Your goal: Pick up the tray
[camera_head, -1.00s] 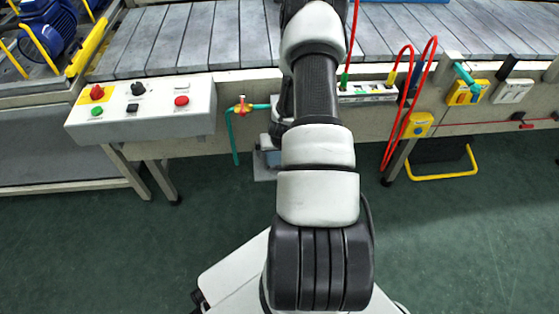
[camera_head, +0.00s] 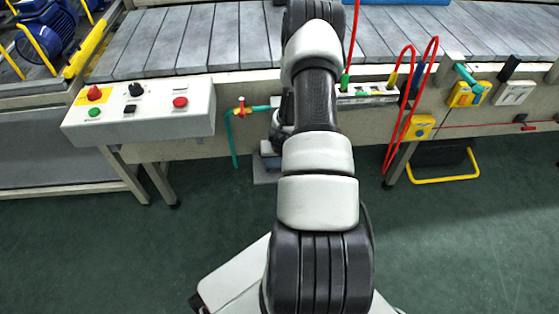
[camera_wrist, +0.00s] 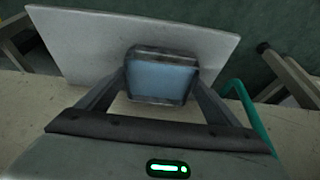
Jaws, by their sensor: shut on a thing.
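The tray (camera_wrist: 200,38) is a flat light-grey plate across the top of the wrist view. Its near edge lies behind a blue-grey block (camera_wrist: 162,79) with a dark worn rim. My gripper (camera_wrist: 161,82) has its two dark fingers closed on either side of this block, which appears to belong to the tray. In the head view a small corner of the tray (camera_head: 264,177) shows below the conveyor's front beam, left of my arm. My arm hides most of the gripper and the rest of the tray there.
The slatted conveyor (camera_head: 190,40) runs across the back. A control box (camera_head: 140,112) juts out at left. A teal pipe with a red valve (camera_head: 241,107) hangs close left of the gripper. Red hoses (camera_head: 400,125) loop down at right. Green floor in front is clear.

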